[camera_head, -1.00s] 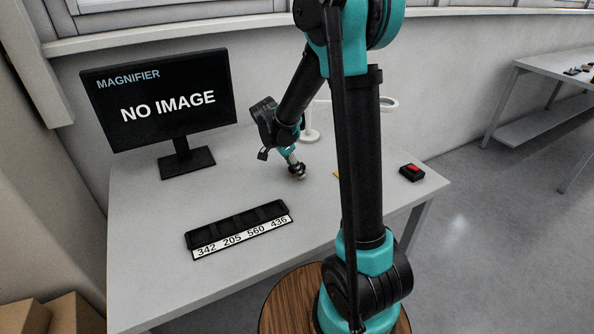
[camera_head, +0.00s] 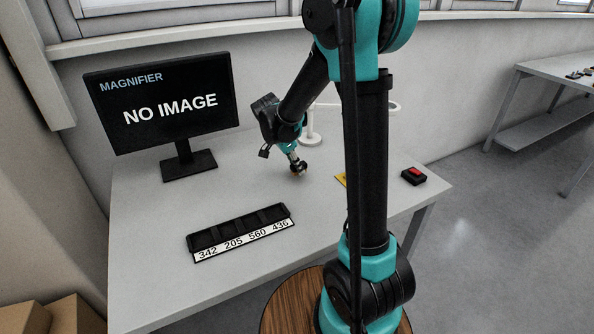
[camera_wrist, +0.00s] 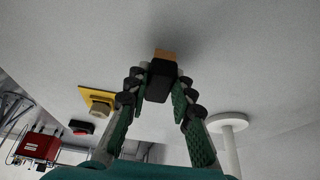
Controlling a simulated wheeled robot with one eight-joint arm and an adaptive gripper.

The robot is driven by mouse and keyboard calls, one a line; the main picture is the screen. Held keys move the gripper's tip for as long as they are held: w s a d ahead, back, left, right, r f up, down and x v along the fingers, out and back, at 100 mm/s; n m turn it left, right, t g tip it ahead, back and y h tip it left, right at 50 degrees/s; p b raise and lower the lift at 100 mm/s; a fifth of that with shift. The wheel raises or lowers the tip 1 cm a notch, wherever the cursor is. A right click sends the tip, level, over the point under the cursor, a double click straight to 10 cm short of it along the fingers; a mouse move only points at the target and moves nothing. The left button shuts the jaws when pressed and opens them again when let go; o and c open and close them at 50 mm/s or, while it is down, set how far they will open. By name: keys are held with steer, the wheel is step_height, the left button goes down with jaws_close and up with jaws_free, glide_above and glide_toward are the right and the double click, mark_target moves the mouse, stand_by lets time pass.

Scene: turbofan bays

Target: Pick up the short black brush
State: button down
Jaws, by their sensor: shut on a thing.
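The short black brush (camera_wrist: 160,82) is between the two fingers of my gripper (camera_wrist: 161,88) in the wrist view. It has a black body and a tan end that points away from my gripper. My gripper is shut on its black body. In the head view my gripper (camera_head: 298,169) is low over the back middle of the white table, and the brush there is too small to make out clearly. I cannot tell whether the tan end touches the table.
A black compartment tray (camera_head: 240,232) labelled 342 205 560 436 lies at the front. A monitor (camera_head: 165,100) stands at left. A white lamp (camera_head: 311,138) stands behind my gripper. A yellow plate (camera_wrist: 86,93) with a brass-coloured part and a black-and-red box (camera_head: 414,176) are at right.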

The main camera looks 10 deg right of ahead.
step_height(320, 180, up, 18)
stand_by(0.3)
